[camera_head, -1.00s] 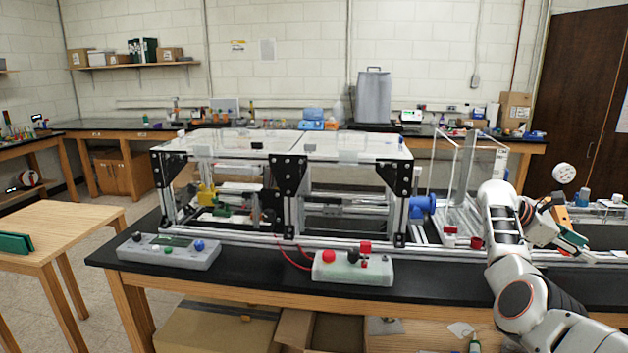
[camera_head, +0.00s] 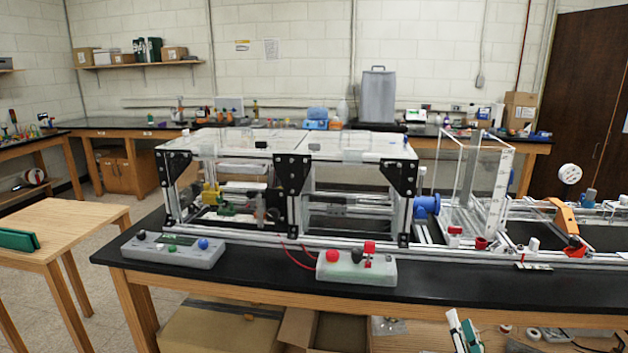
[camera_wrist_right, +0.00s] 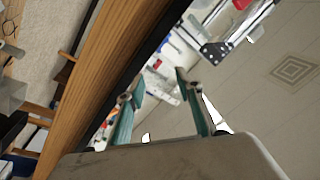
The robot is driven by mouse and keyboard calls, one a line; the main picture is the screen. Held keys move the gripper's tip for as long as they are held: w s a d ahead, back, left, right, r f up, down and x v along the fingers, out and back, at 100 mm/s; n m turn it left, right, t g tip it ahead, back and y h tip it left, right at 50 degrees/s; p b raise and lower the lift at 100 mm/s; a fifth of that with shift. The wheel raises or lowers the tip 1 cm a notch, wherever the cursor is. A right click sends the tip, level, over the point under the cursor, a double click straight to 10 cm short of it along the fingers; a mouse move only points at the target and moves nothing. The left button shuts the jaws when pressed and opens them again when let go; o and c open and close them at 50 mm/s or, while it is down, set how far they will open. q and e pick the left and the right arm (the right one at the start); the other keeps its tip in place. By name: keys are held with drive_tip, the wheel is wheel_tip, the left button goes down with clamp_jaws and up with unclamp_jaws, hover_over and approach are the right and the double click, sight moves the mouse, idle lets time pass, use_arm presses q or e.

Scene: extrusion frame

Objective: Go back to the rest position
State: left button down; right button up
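My right gripper (camera_head: 463,328) shows at the bottom edge of the head view, in front of the bench's front edge and below the black top. Only its teal and pale fingers show there; the rest of the arm is out of frame. In the right wrist view the two teal fingers of the gripper (camera_wrist_right: 160,82) stand apart with nothing between them, so it is open and empty. My left gripper is in neither view.
The extrusion frame (camera_head: 292,183) stands on the black bench top (camera_head: 250,283), beside a clear tank (camera_head: 495,190). A control box with red knobs (camera_head: 356,267) and a grey box (camera_head: 172,250) sit near the front edge. The wooden bench edge (camera_wrist_right: 118,75) is close to the right gripper.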

drive_tip(key=s+a+f+n+g+y, duration=0.2)
drive_tip(key=s+a+f, duration=0.4)
drive_tip(key=s, duration=0.3)
drive_tip(key=s+a+f+n+g+y, duration=0.2)
drive_tip(key=s+a+f+n+g, duration=0.2)
drive_tip(key=s+a+f+n, duration=0.3)
drive_tip(key=s+a+f+n+g+y, duration=0.1)
drive_tip(key=s+a+f+n+g, duration=0.2)
drive_tip(key=s+a+f+n, duration=0.2)
drive_tip(key=s+a+f, duration=0.1)
drive_tip(key=s+f, duration=0.2)
drive_tip(key=s, duration=0.4)
drive_tip(key=shift+s+a+y, duration=0.35)
drive_tip(key=shift+y, duration=0.05)
